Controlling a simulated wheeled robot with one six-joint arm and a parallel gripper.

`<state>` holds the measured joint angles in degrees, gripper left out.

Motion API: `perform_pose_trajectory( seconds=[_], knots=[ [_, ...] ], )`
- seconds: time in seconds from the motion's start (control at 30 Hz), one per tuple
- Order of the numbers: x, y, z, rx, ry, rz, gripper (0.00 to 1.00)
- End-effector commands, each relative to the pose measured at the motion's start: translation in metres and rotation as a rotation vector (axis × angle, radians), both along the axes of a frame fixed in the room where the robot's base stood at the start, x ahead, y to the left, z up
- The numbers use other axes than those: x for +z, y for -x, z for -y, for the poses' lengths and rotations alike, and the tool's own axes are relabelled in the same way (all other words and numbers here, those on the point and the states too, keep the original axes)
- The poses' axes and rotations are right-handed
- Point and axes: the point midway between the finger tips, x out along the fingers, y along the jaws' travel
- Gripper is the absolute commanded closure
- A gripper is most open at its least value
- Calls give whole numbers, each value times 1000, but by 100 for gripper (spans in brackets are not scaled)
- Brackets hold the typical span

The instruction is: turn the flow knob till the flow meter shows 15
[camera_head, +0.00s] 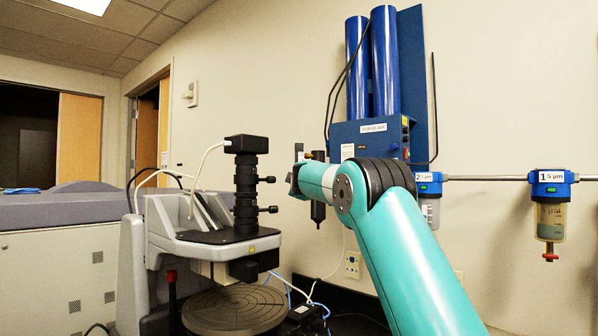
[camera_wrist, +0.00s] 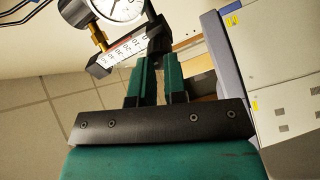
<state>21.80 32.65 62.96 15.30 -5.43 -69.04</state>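In the wrist view, the flow meter (camera_wrist: 122,52) is a tilted white scale with red markings and numbers in a dark frame, at upper left. Its indicator is too small to read. A black part that looks like the flow knob (camera_wrist: 157,36) is at its right end. My gripper (camera_wrist: 160,62) has two green fingers, a narrow gap apart, with their tips at this black part. I cannot tell whether they grip it.
A round dial gauge (camera_wrist: 118,8) sits beside the flow meter. In the head view, a blue purge-air unit (camera_head: 372,137) with two tall cylinders hangs on the wall. Filters (camera_head: 551,190) hang at right; the profiler (camera_head: 245,190) stands left of my arm.

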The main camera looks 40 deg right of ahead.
Motion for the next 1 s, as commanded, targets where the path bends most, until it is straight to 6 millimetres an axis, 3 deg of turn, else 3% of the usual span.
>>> perform_pose_trajectory(
  seconds=[0.27, 0.63, 1.0],
  knots=[
    [-1, 0, 0, 0, -30, 23, 88],
    [-1, 0, 0, 1, -459, 348, 88],
    [0, 0, 0, 0, -511, 385, 88]
  ],
)
